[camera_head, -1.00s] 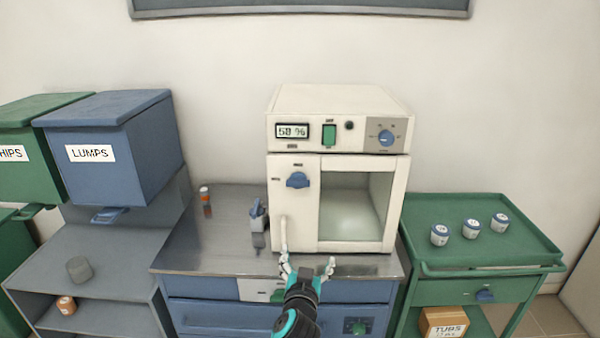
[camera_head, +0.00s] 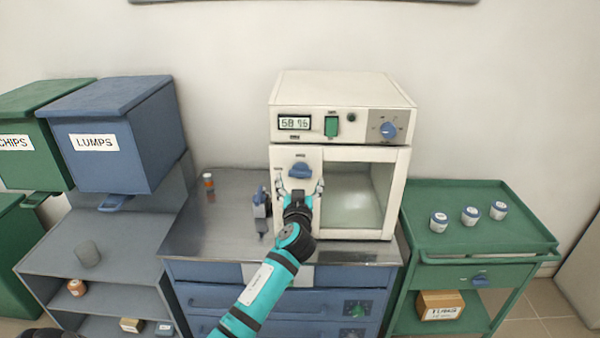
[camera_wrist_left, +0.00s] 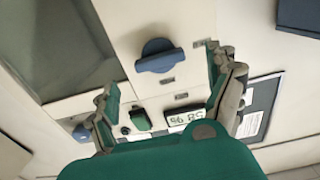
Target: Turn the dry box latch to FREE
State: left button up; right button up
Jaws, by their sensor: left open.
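The dry box (camera_head: 283,228) is a cream cabinet with a glazed window on the bench. Its blue latch (camera_head: 300,170) is on the upper left of the door front, its grip bar about level. Small labels sit above it and to its left, too small to read. My left gripper (camera_head: 300,188) is open and empty, its fingers spread just below and in front of the latch. In the left wrist view the latch (camera_wrist_left: 160,57) lies between the open fingers (camera_wrist_left: 162,78), with no visible contact. My right gripper is not in view.
Above the door are a display (camera_head: 294,123), a green switch (camera_head: 331,126) and a blue dial (camera_head: 388,130). A small grey-blue device (camera_head: 261,203) and an orange bottle (camera_head: 209,187) stand left on the bench. A green cart (camera_head: 480,240) with white jars is at right.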

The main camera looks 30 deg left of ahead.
aim_at(300, 174)
pick_arm(q)
jog(key=x, duration=0.2)
jog(key=shift+w+a, duration=0.15)
jog(key=shift+w, duration=0.1)
jog(key=shift+w+a, duration=0.25)
jog(key=shift+w, duration=0.2)
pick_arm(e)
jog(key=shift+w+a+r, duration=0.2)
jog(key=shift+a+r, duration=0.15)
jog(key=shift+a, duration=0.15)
pick_arm(q)
jog(key=c, duration=1.2)
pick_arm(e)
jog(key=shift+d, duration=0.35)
